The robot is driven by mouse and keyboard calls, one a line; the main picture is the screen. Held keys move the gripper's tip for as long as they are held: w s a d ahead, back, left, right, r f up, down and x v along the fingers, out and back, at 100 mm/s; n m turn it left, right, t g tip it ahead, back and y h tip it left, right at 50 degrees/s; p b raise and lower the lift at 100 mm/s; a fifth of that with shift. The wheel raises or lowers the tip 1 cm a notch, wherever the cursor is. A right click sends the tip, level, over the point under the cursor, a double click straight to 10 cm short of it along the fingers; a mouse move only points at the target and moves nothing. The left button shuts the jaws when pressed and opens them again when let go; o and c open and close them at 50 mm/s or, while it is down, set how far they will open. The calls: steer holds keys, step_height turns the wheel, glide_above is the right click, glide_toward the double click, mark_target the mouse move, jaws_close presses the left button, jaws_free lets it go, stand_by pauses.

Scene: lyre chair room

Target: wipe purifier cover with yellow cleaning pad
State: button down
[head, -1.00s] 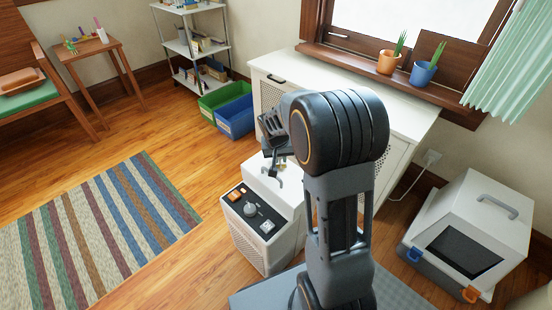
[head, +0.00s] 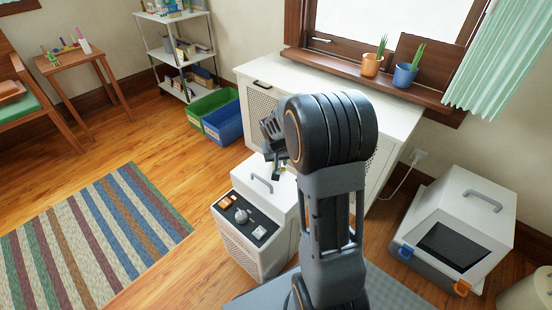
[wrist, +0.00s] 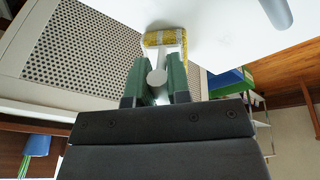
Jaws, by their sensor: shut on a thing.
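The purifier (head: 240,249) is a white box on the floor with a dark control panel at the front. Its white cover (head: 246,171) has a grey arched handle (head: 262,183); in the wrist view the cover (wrist: 225,30) and part of the handle (wrist: 276,12) also show. My gripper (head: 278,169) is at the cover's far right part, beyond the handle. In the wrist view, its green fingers (wrist: 157,80) are shut on the pale grip of the yellow cleaning pad (wrist: 165,37). The pad lies against or very close to the cover; exact contact is unclear. The pad is hidden in the head view.
A white cabinet (head: 375,105) with perforated panels stands right behind the purifier. Green (head: 207,105) and blue (head: 225,126) bins are at the back left. A white carrier box (head: 465,215) is at the right. Open floor and a striped rug (head: 95,240) lie to the left.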

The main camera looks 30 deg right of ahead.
steer(key=shift+s+a+r+b, duration=0.15)
steer(key=shift+s+a, duration=0.3)
steer(key=shift+a, duration=0.55)
steer(key=shift+s+a+f+b, duration=0.1)
steer(key=shift+s+a, duration=0.4)
steer(key=shift+a, duration=0.45)
steer(key=shift+s+a+r+b, duration=0.15)
steer(key=shift+s+a, duration=0.3)
steer(key=shift+a, duration=0.55)
steer(key=shift+s+d+f, duration=0.15)
steer(key=shift+s+d, duration=0.05)
steer(key=shift+s, duration=0.35)
steer(key=shift+s+d+f, duration=0.15)
steer(key=shift+s, duration=0.4)
steer(key=shift+d, duration=0.5)
steer(key=shift+w+d+r+p, duration=0.1)
steer(key=shift+w+d+p, duration=0.3)
steer(key=shift+d, duration=0.45)
steer(key=shift+w+d+r+p, duration=0.15)
steer(key=shift+w+d, duration=0.3)
steer(key=shift+d, duration=0.45)
steer(key=shift+w+d+r+p, duration=0.1)
steer(key=shift+w+d+p, duration=0.3)
steer(key=shift+d, duration=0.45)
step_height(320, 180, up, 6)
steer(key=p, duration=0.4)
steer(key=shift+p, duration=0.3)
steer(key=shift+r+p, duration=1.2)
steer(key=shift+r, duration=0.25)
